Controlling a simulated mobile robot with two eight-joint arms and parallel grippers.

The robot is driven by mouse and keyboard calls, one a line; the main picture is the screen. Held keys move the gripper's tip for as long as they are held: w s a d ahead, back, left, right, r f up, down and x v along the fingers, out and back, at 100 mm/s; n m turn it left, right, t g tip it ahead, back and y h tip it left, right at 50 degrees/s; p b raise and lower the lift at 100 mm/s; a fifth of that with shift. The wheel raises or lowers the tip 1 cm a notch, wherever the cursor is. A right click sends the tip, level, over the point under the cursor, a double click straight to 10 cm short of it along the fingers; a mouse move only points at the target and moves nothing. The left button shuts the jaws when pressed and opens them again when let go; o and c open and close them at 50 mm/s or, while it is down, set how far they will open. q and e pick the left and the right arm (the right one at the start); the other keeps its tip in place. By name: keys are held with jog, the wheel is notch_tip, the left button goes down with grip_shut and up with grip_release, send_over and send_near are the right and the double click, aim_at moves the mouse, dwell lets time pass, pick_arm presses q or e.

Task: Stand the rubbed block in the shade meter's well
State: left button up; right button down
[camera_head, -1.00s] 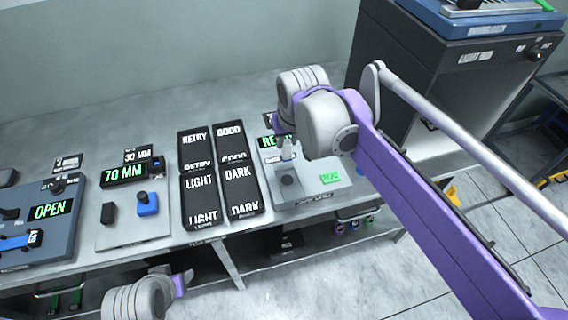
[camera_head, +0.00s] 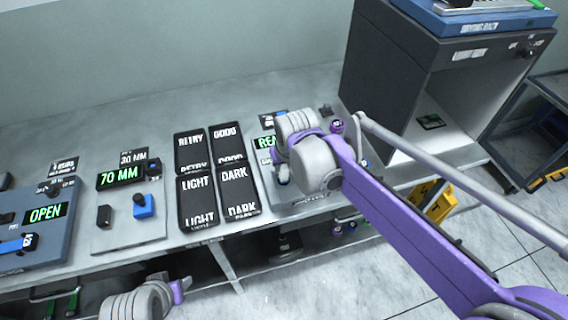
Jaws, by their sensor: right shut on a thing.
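The shade meter (camera_head: 300,204) is a pale grey plate at the right end of the bench, with a green-lit display (camera_head: 267,142) at its back left, partly covered by my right wrist. My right gripper (camera_head: 284,178) points down over the plate, its fingers largely hidden by the wrist. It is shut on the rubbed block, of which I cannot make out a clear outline. The meter's well is hidden under the gripper, so I cannot tell whether the block is in it or above it. My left gripper (camera_head: 180,287) is low at the front, its jaws unclear.
Four dark trays marked RETRY (camera_head: 190,150), GOOD (camera_head: 226,145), LIGHT (camera_head: 196,200) and DARK (camera_head: 236,190) lie left of the meter. A 70 MM gauge (camera_head: 120,176) and an OPEN panel (camera_head: 45,214) are further left. A dark cabinet (camera_head: 390,85) stands right.

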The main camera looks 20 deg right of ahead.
jog(key=c, duration=0.7)
grip_release()
jog(key=shift+o, duration=0.2)
jog(key=shift+s+r, duration=0.1)
jog(key=shift+r, duration=0.2)
jog(key=p+v, duration=0.1)
jog(key=v, duration=1)
jog(key=s+d+f, duration=0.2)
jog(key=s+f, duration=0.6)
jog(key=s+d+f, duration=0.2)
jog(key=s+f, duration=0.6)
jog(key=shift+s+d+t, duration=0.3)
jog(key=shift+s+t, duration=0.1)
